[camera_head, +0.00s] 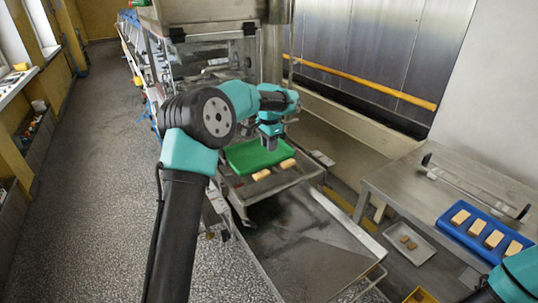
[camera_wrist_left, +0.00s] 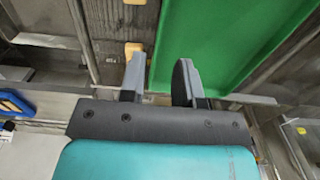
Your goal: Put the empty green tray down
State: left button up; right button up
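The green tray (camera_head: 240,158) lies on the machine frame in the middle of the head view, with no pieces visible on its bare part. In the left wrist view the green tray (camera_wrist_left: 225,40) fills the upper right. My left gripper (camera_head: 270,143) points down over the tray, partly covering it. In the left wrist view its two fingers (camera_wrist_left: 162,82) are apart, with the tray's left edge showing between them. I cannot tell whether either finger touches it. Part of my right arm shows at the lower right; its fingertips are not visible.
Two pale bars (camera_head: 288,163) lie on the mesh just in front of the green tray. A blue tray (camera_head: 447,222) with several bars stands on the metal table at right. A small grey tray (camera_head: 424,252) with brown pieces sits lower. The floor at left is open.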

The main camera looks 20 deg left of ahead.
pick_arm(q)
notch_tip(320, 180, up, 5)
jog(key=shift+r, duration=0.1)
jog(key=shift+o, duration=0.5)
dwell(0.3)
jog(key=r, duration=0.4)
jog(key=shift+w+d+r, duration=0.1)
jog(key=shift+w+r, duration=0.05)
jog(key=shift+w, duration=0.05)
notch_tip(320, 180, down, 11)
jog(key=shift+f, duration=0.6)
